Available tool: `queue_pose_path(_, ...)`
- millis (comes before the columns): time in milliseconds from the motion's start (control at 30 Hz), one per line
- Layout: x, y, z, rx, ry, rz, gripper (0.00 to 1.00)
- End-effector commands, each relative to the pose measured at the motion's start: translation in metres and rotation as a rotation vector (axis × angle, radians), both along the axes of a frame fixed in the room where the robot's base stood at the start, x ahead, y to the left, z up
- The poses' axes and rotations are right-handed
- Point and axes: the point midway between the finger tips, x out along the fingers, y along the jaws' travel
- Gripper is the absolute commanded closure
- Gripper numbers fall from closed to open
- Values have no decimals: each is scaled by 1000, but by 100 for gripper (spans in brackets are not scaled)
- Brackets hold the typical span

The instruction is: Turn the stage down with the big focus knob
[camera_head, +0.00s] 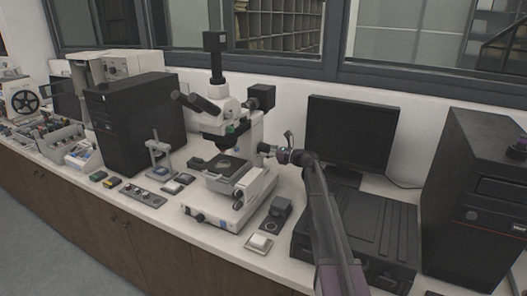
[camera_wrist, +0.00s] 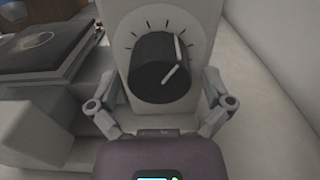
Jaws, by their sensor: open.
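A big black knob (camera_wrist: 158,68) with a white pointer line fills the middle of the wrist view. It sits on a pale panel with dark tick marks around it. My gripper (camera_wrist: 163,88) is open, one finger to the left of the knob and one to the right, both apart from it. The dark microscope stage (camera_wrist: 45,42) shows at the upper left. In the head view my gripper (camera_head: 281,153) is beside the right side of the white microscope (camera_head: 247,128). The stage (camera_head: 226,166) is in front of the column there.
A small white-topped box (camera_head: 259,244) lies in front. A black computer tower (camera_head: 132,118) stands left of the microscope.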

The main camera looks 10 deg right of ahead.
Motion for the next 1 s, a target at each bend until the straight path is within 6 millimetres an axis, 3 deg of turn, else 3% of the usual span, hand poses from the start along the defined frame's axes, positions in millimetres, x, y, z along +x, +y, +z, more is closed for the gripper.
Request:
queue_pose_path(467,5,8,0,0,0,1,0)
queue_pose_path(700,5,9,0,0,0,1,71)
queue_pose_path(733,5,9,0,0,0,1,76)
queue_pose_path(1000,5,9,0,-5,-8,2,76)
